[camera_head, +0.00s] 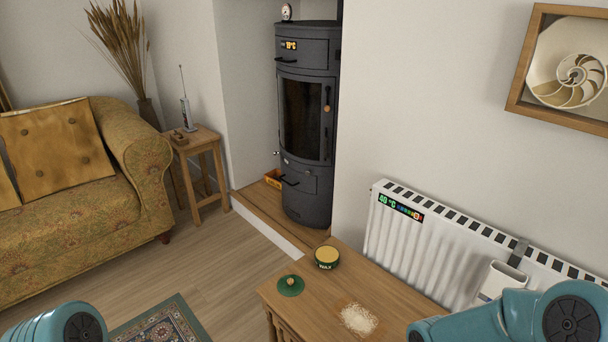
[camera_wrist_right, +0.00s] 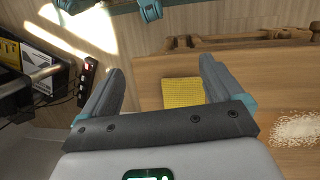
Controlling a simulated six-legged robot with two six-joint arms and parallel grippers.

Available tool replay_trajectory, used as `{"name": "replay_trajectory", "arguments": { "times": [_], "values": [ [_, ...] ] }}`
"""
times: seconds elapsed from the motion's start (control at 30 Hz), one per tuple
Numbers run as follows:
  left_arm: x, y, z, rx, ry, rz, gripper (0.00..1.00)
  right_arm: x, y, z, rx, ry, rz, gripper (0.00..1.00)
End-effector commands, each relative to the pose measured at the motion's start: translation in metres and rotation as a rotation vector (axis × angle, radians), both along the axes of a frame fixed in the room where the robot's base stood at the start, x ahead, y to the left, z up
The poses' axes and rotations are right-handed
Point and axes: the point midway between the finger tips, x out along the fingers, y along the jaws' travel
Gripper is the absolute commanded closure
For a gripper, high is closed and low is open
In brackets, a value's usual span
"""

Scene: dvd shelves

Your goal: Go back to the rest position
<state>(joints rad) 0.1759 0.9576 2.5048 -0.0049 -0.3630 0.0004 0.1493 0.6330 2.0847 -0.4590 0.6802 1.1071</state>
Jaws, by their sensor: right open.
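My right gripper (camera_wrist_right: 161,66) shows in the right wrist view with its two fingers spread wide and nothing between them. Beyond the fingers, a yellow ribbed cloth (camera_wrist_right: 182,93) lies by the edge of the wooden table; I see no contact with it. In the head view, only teal links of my own arms show at the bottom left and bottom right corners. Neither gripper shows in the head view, and I cannot make out my left gripper in either view.
The wooden table (camera_head: 385,290) bears an open wax tin (camera_head: 327,257), a green lid (camera_head: 290,285) and spilled pale grains (camera_head: 358,320). A white radiator (camera_head: 440,245) stands close behind it. A stove (camera_head: 305,125), side table (camera_head: 195,140) and sofa (camera_head: 80,205) are farther off.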

Motion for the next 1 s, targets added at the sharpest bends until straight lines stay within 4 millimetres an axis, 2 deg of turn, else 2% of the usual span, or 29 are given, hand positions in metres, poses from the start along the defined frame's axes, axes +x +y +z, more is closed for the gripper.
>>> {"name": "replay_trajectory", "arguments": {
  "times": [0.03, 0.1, 0.2, 0.27, 0.37, 0.47, 0.53, 0.57, 0.6, 0.77, 1.0],
  "values": [
    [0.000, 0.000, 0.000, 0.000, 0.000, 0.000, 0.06, -0.031, 0.024, -0.028, 0.072, 0.061, 0.034, 0.06],
    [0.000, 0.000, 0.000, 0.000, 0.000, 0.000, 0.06, -0.066, 0.057, -0.056, 0.186, 0.081, 0.094, 0.06],
    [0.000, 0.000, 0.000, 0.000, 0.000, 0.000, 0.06, -0.103, 0.093, -0.081, 0.315, 0.028, 0.185, 0.06],
    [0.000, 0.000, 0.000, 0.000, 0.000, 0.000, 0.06, -0.114, 0.104, -0.089, 0.353, -0.028, 0.239, 0.06],
    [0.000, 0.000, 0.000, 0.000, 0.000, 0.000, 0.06, -0.117, 0.112, -0.096, 0.367, -0.149, 0.336, 0.06],
    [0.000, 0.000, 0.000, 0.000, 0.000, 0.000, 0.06, -0.101, 0.108, -0.098, 0.332, -0.300, 0.450, 0.06],
    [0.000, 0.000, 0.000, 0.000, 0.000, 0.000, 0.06, -0.083, 0.104, -0.100, 0.299, -0.401, 0.555, 0.06],
    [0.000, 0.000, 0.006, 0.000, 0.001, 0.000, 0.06, -0.082, 0.104, -0.093, 0.301, -0.412, 0.597, 0.06],
    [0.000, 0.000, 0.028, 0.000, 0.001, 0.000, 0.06, -0.083, 0.105, -0.071, 0.303, -0.407, 0.589, 0.06],
    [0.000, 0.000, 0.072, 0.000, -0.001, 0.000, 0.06, -0.083, 0.105, -0.028, 0.304, -0.406, 0.586, 0.06],
    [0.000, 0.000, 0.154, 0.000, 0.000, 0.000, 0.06, -0.082, 0.105, 0.054, 0.304, -0.406, 0.586, 0.06]
  ]
}}
